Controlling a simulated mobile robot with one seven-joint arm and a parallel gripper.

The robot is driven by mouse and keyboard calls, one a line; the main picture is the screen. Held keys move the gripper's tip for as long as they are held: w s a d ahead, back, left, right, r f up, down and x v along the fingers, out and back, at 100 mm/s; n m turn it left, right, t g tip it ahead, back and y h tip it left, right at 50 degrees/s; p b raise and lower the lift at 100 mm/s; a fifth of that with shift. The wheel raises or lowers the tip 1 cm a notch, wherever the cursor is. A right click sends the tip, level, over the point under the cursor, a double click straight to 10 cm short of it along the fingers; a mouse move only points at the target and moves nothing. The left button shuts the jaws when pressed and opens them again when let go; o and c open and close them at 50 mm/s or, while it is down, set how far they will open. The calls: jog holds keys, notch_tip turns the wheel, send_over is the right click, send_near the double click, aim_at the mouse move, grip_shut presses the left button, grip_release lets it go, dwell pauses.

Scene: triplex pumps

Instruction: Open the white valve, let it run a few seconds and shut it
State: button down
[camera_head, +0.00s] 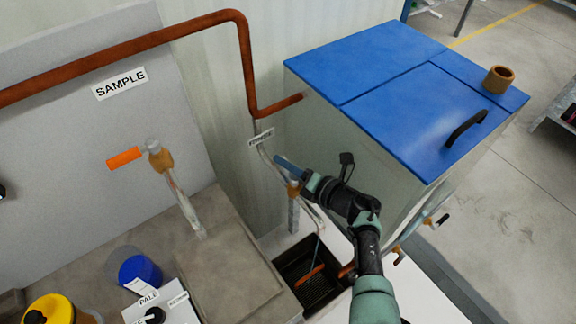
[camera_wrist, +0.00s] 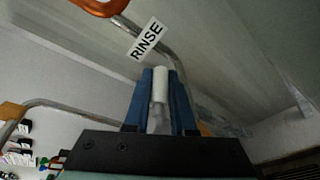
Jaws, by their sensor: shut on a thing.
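The white valve handle (camera_wrist: 160,88) stands between the two blue fingers of my gripper (camera_wrist: 161,76) in the wrist view, and the fingers are shut on it. A RINSE label (camera_wrist: 146,40) hangs on the metal pipe above it. In the head view my gripper (camera_head: 289,166) is at the thin rinse pipe, below its small label (camera_head: 262,138). The brass valve body (camera_head: 293,188) shows just beneath the fingers, but the white handle is hidden there. A dark grated drain (camera_head: 330,289) lies below. I cannot tell whether liquid is running.
A blue-lidded tank (camera_head: 370,55) with a brown cup (camera_head: 498,79) on top stands close on the right. An orange-handled valve (camera_head: 125,158) is on the left, under the SAMPLE sign (camera_head: 120,83). Blue (camera_head: 140,271) and yellow (camera_head: 48,309) containers stand at lower left.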

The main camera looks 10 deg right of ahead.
dwell(0.4)
jog(key=c, duration=0.8)
grip_release()
jog(key=shift+a, duration=0.1)
jog(key=shift+o, duration=0.2)
jog(key=p+v, duration=0.4)
jog(key=v, duration=0.9)
